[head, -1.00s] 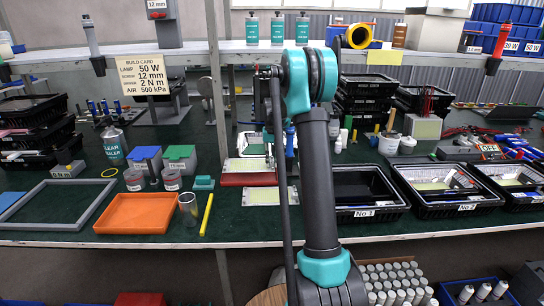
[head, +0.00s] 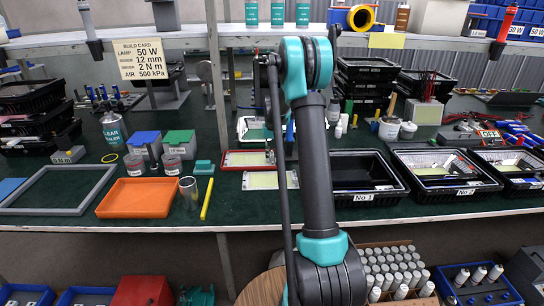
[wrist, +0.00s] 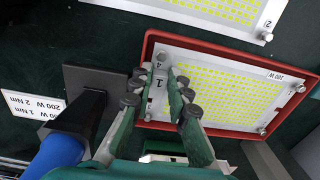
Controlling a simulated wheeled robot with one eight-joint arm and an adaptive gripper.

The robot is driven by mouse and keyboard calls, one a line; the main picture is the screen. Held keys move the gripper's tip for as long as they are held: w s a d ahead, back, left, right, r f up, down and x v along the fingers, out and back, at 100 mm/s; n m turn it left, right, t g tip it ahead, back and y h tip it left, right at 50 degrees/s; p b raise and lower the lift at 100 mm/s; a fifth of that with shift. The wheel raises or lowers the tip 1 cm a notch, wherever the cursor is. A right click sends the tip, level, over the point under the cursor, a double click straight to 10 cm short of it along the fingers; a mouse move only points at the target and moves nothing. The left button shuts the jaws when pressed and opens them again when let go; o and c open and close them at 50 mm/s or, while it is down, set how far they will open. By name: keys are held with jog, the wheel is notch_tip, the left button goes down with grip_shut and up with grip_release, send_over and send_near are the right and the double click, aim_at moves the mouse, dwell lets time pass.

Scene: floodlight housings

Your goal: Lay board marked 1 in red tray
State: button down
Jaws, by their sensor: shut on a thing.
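The red tray (head: 246,169) lies on the dark green bench, left of my arm in the head view. Its rim also shows in the wrist view (wrist: 220,50). The board marked 1 (wrist: 225,88) is a white plate with rows of yellow lamps and a 100 W label. It appears within the tray's rim, flat; I cannot tell whether it bears fully on the tray floor. My gripper (wrist: 172,88) is shut on the board's edge near the 1.
A board marked 2 (wrist: 235,12) lies just in front of the red tray. A blue-handled tool (wrist: 60,155) is close to my gripper. An orange tray (head: 136,198) is left, the black No 1 bin (head: 365,198) right.

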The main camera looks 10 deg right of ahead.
jog(key=shift+f, duration=0.35)
dwell(0.6)
jog(key=c, duration=1.4)
grip_release()
jog(key=shift+o, duration=0.2)
notch_tip(320, 180, up, 11)
jog(key=s+a+n+t, duration=0.1)
jog(key=s+a, duration=0.1)
jog(key=s, duration=0.7)
jog(key=s+a+t, duration=0.1)
jog(key=s+a, duration=0.1)
jog(key=s, duration=0.8)
jog(key=s+f+t, duration=0.1)
jog(key=s+f, duration=0.3)
jog(key=s, duration=0.6)
jog(key=s+a+f+n+t, duration=0.1)
jog(key=s+f, duration=0.3)
jog(key=s, duration=0.6)
jog(key=shift+s+a+f, duration=0.2)
jog(key=shift+s+a, duration=0.05)
jog(key=shift+s, duration=0.05)
